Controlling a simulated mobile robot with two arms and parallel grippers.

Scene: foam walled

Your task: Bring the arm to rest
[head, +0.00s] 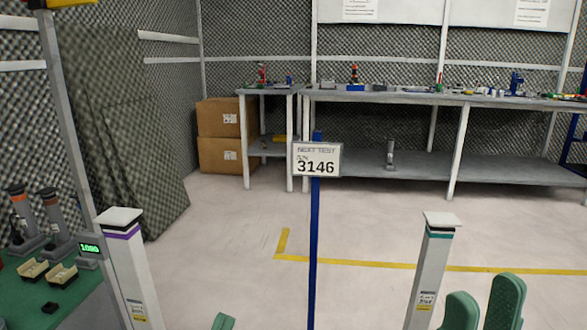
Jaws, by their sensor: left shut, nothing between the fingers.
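My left gripper (222,322) shows only as a small green tip at the bottom edge, left of the blue signpost. It is shut with nothing seen in it; the rest of it is below the picture. My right gripper (482,308) is at the bottom right. Its two green fingers stand apart with an empty gap between them, and their lower parts are cut off by the picture edge.
White posts stand at the left (130,268) and right (430,270). A blue signpost (314,240) is between them. A green bench (78,302) with devices is at left. Workbenches (440,97) line the back. The floor (230,230) between is clear.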

